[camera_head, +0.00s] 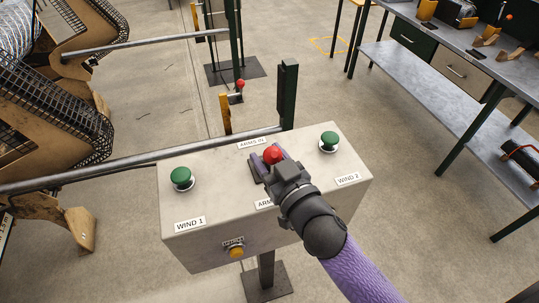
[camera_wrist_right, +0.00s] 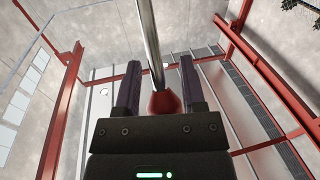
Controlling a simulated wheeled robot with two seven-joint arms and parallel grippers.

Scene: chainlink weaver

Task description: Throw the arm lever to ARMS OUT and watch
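The grey control box (camera_head: 215,210) stands in the middle of the head view. Its lever has a red knob (camera_head: 272,154), near the ARMS IN label (camera_head: 252,143). A second label starting "ARM" (camera_head: 264,204) is partly hidden by my right gripper. My right gripper (camera_head: 267,163) has its fingers on either side of the knob. My left gripper is not in view.
Green buttons WIND 1 (camera_head: 181,178) and WIND 2 (camera_head: 329,141) flank the lever. A yellow button (camera_head: 236,252) is on the front face. A metal rail (camera_head: 120,169) runs behind the box. Machinery (camera_head: 40,110) stands left, a workbench (camera_head: 425,70) right.

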